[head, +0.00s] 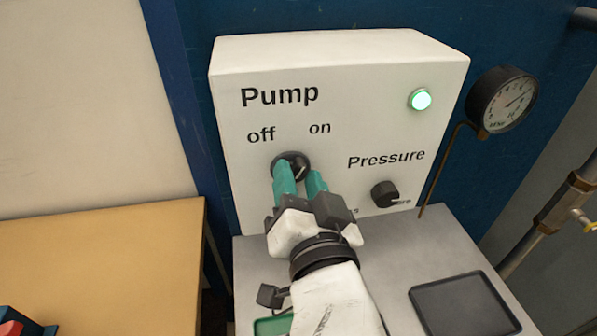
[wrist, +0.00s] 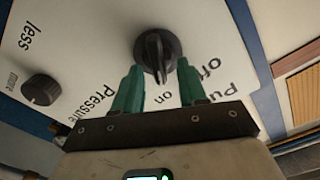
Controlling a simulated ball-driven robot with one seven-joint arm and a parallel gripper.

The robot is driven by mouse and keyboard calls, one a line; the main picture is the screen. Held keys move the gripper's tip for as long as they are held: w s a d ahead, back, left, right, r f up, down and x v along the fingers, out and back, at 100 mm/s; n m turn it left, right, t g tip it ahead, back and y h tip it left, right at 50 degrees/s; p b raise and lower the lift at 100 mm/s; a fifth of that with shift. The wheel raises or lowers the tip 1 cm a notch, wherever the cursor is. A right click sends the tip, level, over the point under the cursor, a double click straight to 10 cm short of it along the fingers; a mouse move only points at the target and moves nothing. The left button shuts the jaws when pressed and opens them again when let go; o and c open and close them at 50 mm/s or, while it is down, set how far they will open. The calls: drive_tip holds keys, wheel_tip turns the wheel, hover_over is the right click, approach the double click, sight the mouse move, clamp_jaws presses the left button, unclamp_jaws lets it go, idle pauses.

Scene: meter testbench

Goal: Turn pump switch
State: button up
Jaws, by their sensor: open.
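The pump switch (head: 290,160) is a round black knob with a raised grip, on the white panel below the words "off" and "on". In the wrist view the knob (wrist: 156,48) shows whole, its ridge running up and down the picture, roughly in line with "on". My gripper (head: 300,173) is open at the knob, its teal fingers hiding the knob's lower part in the head view. In the wrist view my gripper (wrist: 158,68) has one fingertip on each side of the knob, with gaps; contact is not visible.
A green lamp (head: 420,99) is lit on the panel. A smaller black pressure knob (head: 384,194) sits to the right of my gripper. A round gauge (head: 503,100) on a thin pipe stands right of the box. A wooden table (head: 100,265) is at left, a dark tray (head: 465,306) at lower right.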

drive_tip(key=shift+w+a, duration=0.1)
drive_tip(key=shift+w, duration=0.3)
clamp_jaws()
